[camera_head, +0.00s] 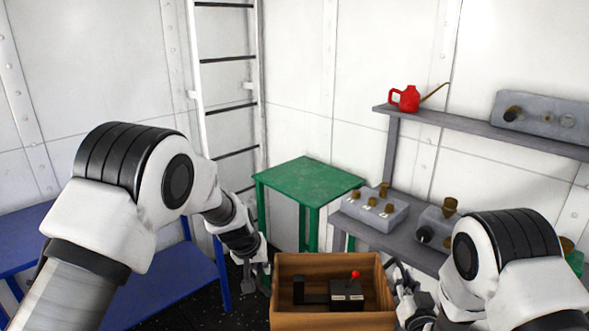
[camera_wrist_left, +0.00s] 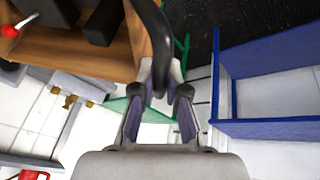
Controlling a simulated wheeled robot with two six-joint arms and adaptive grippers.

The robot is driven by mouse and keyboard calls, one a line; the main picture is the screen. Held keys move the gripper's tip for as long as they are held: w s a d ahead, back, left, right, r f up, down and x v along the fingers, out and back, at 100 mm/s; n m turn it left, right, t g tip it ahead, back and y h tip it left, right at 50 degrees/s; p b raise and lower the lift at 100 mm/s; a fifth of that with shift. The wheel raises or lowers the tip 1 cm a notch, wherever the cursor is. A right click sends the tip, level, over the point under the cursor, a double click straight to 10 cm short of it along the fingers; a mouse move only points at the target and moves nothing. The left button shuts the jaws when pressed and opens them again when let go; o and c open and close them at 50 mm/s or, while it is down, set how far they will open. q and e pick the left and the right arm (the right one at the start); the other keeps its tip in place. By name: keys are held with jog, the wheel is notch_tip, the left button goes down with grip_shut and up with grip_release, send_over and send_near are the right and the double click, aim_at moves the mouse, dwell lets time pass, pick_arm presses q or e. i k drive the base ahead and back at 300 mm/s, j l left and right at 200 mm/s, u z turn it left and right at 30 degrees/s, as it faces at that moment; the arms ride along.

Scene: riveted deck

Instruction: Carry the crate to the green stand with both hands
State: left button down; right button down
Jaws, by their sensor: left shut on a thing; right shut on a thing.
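The brown wooden crate (camera_head: 332,321) is held between my two arms at the bottom of the head view, in front of the green stand (camera_head: 308,178). A dark box with a red-knobbed lever (camera_head: 347,292) lies inside it. My left gripper (camera_head: 257,277) is at the crate's left side. In the left wrist view its fingers (camera_wrist_left: 160,95) are shut on a black curved handle (camera_wrist_left: 157,45) beside the crate's wall (camera_wrist_left: 65,45). My right gripper (camera_head: 402,288) is at the crate's right side, shut on it; its grip is partly hidden. The stand's top is bare.
A blue bench (camera_head: 170,285) stands at the left, near a white ladder (camera_head: 228,102). A grey shelf unit (camera_head: 412,115) at the right holds a red oil can (camera_head: 408,99) and grey boxes with knobs (camera_head: 375,207). Its lower shelf comes close to the stand.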

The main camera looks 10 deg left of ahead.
aim_at(308, 178)
jog(key=i+j, duration=1.25)
jog(key=i+l, duration=0.2)
jog(key=i, duration=0.25)
jog(key=i+l, duration=0.2)
jog(key=i, duration=0.25)
jog(key=i+l, duration=0.2)
jog(key=i, duration=0.3)
